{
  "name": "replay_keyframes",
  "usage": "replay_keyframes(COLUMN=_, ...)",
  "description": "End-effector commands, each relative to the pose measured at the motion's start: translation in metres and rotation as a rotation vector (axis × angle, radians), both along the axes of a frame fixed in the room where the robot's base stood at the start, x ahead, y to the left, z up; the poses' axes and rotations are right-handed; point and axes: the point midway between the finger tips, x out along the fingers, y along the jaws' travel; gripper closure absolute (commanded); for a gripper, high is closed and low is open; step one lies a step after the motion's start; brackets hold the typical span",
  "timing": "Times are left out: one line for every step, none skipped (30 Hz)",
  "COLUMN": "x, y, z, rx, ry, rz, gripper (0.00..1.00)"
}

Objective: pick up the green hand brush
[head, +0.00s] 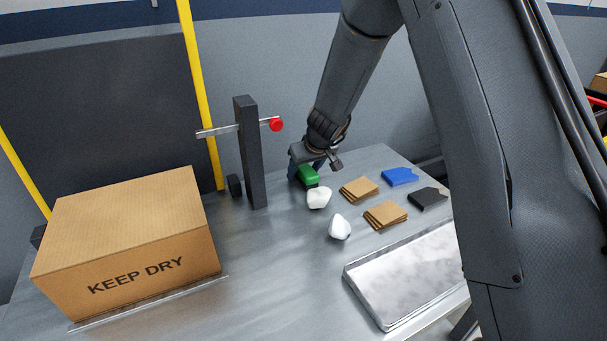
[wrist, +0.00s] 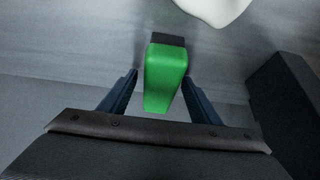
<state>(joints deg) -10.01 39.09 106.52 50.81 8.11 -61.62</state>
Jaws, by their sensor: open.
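The green hand brush (head: 309,177) lies on the metal table, partly hidden by my gripper in the head view. In the wrist view the brush (wrist: 165,76) is a green block with a dark end, pointing away from my gripper. My gripper (head: 303,172) is over the near part of the brush. In the wrist view my gripper (wrist: 160,84) is open, with one dark blue finger on each side of the green block. A gap shows between each finger and the brush.
A white lump (head: 319,197) sits close beside the brush, and another white lump (head: 340,227) lies nearer. Brown pads (head: 359,189), a blue piece (head: 400,176), a black piece (head: 428,198) and a metal tray (head: 377,315) are rightward. A dark post (head: 250,155) and a cardboard box (head: 130,245) stand left.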

Motion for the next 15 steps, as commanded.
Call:
replay_keyframes(x=0.0001, y=0.0001, z=-0.0006, rx=0.0, ry=0.0, rz=0.0, gripper=0.43)
replay_keyframes(x=0.0, y=0.0001, z=-0.0009, rx=0.0, ry=0.0, rz=0.0, gripper=0.43)
replay_keyframes(x=0.0, y=0.0001, z=-0.0011, rx=0.0, ry=0.0, rz=0.0, gripper=0.43)
replay_keyframes(x=0.0, y=0.0001, z=-0.0013, rx=0.0, ry=0.0, rz=0.0, gripper=0.43)
replay_keyframes(x=0.0, y=0.0001, z=-0.0013, rx=0.0, ry=0.0, rz=0.0, gripper=0.45)
replay_keyframes(x=-0.0002, y=0.0, z=-0.001, rx=0.0, ry=0.0, rz=0.0, gripper=0.51)
replay_keyframes(x=-0.0001, y=0.0001, z=-0.0009, rx=0.0, ry=0.0, rz=0.0, gripper=0.56)
replay_keyframes(x=-0.0001, y=0.0001, z=-0.0009, rx=0.0, ry=0.0, rz=0.0, gripper=0.62)
replay_keyframes(x=-0.0002, y=0.0, z=-0.0009, rx=0.0, ry=0.0, rz=0.0, gripper=0.68)
replay_keyframes(x=-0.0002, y=0.0, z=-0.0009, rx=0.0, ry=0.0, rz=0.0, gripper=0.73)
replay_keyframes(x=-0.0002, y=0.0, z=-0.0009, rx=0.0, ry=0.0, rz=0.0, gripper=0.78)
replay_keyframes(x=-0.0002, y=0.0, z=-0.0009, rx=0.0, ry=0.0, rz=0.0, gripper=0.85)
replay_keyframes(x=-0.0002, y=0.0, z=-0.001, rx=0.0, ry=0.0, rz=0.0, gripper=0.9)
replay_keyframes(x=0.0, y=0.0, z=-0.0007, rx=0.0, ry=0.0, rz=0.0, gripper=0.93)
replay_keyframes(x=0.0, y=0.0, z=-0.0008, rx=0.0, ry=0.0, rz=0.0, gripper=0.93)
